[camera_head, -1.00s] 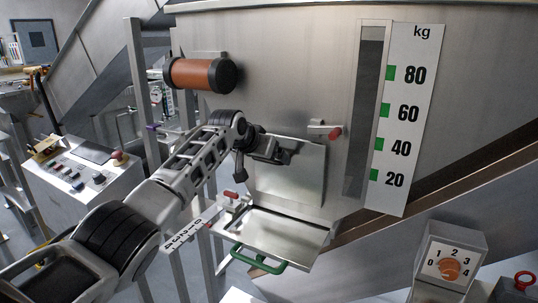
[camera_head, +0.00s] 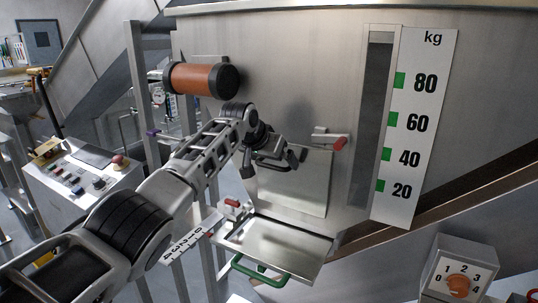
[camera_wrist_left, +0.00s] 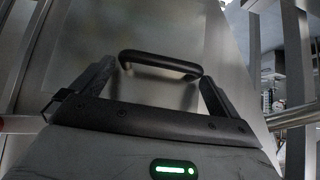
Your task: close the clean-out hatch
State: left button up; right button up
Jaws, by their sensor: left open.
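A flat steel hatch panel (camera_head: 302,190) sits on the hopper's front wall in the head view. A steel flap or tray (camera_head: 285,238) with a green handle (camera_head: 258,272) juts out below it. My left gripper (camera_head: 280,160) is open in front of the panel's upper left part and partly hides it. In the left wrist view a black bar handle (camera_wrist_left: 160,64) on a steel surface lies between the two spread fingers, near their tips. I cannot tell whether they touch it. My right gripper is not in view.
A red-tipped latch (camera_head: 338,143) is at the panel's upper right, and a red knob (camera_head: 232,203) is at its lower left. An orange cylinder (camera_head: 202,79) sticks out above my left arm. A kg scale (camera_head: 412,130) stands to the right, above a dial box (camera_head: 459,275).

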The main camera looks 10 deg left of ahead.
pick_arm(q)
jog(key=shift+s+r, duration=0.1)
jog(key=b+v, duration=0.3)
jog(key=v, duration=1.2)
jog(key=shift+s+a+r, duration=0.15)
jog(key=shift+s+r, duration=0.05)
jog(key=shift+r, duration=0.05)
jog(key=shift+f, duration=0.1)
